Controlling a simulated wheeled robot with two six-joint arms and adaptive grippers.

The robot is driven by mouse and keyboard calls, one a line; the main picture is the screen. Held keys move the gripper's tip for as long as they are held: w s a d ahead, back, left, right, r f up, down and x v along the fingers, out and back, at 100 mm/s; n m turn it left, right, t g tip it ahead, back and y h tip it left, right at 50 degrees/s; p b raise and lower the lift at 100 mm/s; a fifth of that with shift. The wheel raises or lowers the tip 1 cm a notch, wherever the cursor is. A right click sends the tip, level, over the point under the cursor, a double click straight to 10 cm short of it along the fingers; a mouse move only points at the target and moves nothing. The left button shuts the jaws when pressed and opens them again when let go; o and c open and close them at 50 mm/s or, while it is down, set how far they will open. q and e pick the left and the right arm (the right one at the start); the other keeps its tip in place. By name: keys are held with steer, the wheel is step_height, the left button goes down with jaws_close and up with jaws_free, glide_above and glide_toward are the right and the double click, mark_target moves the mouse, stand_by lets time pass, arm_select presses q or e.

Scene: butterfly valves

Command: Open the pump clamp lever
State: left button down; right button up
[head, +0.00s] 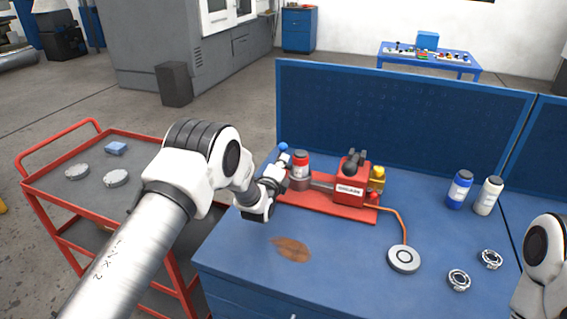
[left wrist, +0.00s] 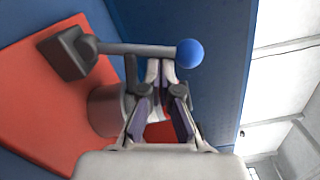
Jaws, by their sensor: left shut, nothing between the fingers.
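The clamp lever is a grey rod (left wrist: 135,49) with a blue ball knob (left wrist: 189,53). The knob (head: 284,147) also shows in the head view, at the left end of the red pump unit (head: 350,189). In the left wrist view the rod runs across, just beyond my fingertips, from a dark block (left wrist: 66,53) to the knob. My left gripper (left wrist: 161,72) is shut and empty, its fingertips close to the rod near the knob. I cannot tell whether they touch it. In the head view the gripper (head: 283,161) partly hides the lever. My right gripper is out of view.
The red base (head: 320,204) sits on the blue bench (head: 330,270), before a blue back panel (head: 400,120). A red-capped container (head: 301,159) stands by the knob. A red cart (head: 60,198) stands left.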

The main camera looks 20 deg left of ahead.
arm_select(q)
steer(key=shift+a+r+n, duration=0.1)
steer(key=shift+a+n, duration=0.15)
steer(key=shift+n, duration=0.15)
steer(key=shift+a+r+n+b, duration=0.2)
steer(key=shift+a+n+b, duration=0.45)
steer(key=shift+n+b, duration=0.4)
steer(key=shift+a+r+n+b, duration=0.15)
steer(key=shift+a+n+b, duration=0.7)
steer(key=shift+n, duration=0.15)
steer(key=shift+a+r+n+b, duration=0.15)
steer(key=shift+a+n+b, duration=0.6)
steer(key=shift+n, duration=0.2)
